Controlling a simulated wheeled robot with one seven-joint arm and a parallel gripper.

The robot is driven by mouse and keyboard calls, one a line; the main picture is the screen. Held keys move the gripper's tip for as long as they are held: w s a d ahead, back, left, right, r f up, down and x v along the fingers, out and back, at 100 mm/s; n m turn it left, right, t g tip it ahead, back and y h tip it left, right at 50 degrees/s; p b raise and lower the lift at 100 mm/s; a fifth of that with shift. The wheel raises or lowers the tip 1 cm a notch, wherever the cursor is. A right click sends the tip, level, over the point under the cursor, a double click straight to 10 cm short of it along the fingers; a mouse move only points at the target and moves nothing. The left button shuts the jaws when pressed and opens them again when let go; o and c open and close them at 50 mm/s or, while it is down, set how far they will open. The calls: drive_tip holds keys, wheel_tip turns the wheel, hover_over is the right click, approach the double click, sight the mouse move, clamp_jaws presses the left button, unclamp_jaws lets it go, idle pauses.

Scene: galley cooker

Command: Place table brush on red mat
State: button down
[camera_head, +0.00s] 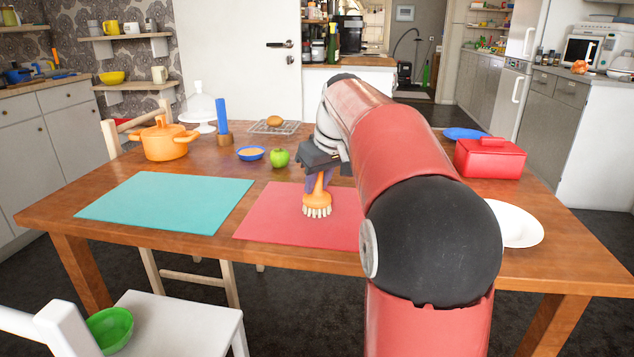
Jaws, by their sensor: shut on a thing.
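The table brush (317,206) has an orange head and handle with pale bristles pointing down. The red mat (268,222) lies flat at the front middle of the wooden table, its right part hidden behind my arm. My gripper (319,176) points down and is shut on the brush's handle. The brush is upright, over the mat in the picture. I cannot tell whether the bristles touch the mat.
A teal mat (165,202) lies to the left. Behind stand an orange pot (165,142), a blue bowl (250,154), a green apple (279,157) and a wire rack (273,128). A red box (489,158) and white plate (517,226) are at the right.

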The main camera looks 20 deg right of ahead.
drive_tip(key=c, duration=1.2)
unclamp_jaws()
drive_tip(key=shift+c, duration=0.2)
drive_tip(key=shift+s+r, duration=0.1)
drive_tip(key=shift+r, duration=0.35)
drive_tip(key=p+v, duration=0.2)
drive_tip(key=v, duration=0.9)
drive_tip(key=shift+r, duration=0.15)
drive_tip(key=s+a+f, duration=0.4)
drive_tip(key=s+f, duration=0.3)
drive_tip(key=s, duration=0.1)
drive_tip(key=s+a+f+m, duration=0.1)
drive_tip(key=s+a+f, duration=0.4)
drive_tip(key=s+f, duration=0.2)
drive_tip(key=s+a+f+m+t, duration=0.1)
drive_tip(key=s+a+f, duration=0.3)
drive_tip(key=s+f, duration=0.3)
drive_tip(key=shift+s+a+h, duration=0.3)
drive_tip(key=shift+s+h, duration=0.1)
drive_tip(key=shift+s, duration=0.6)
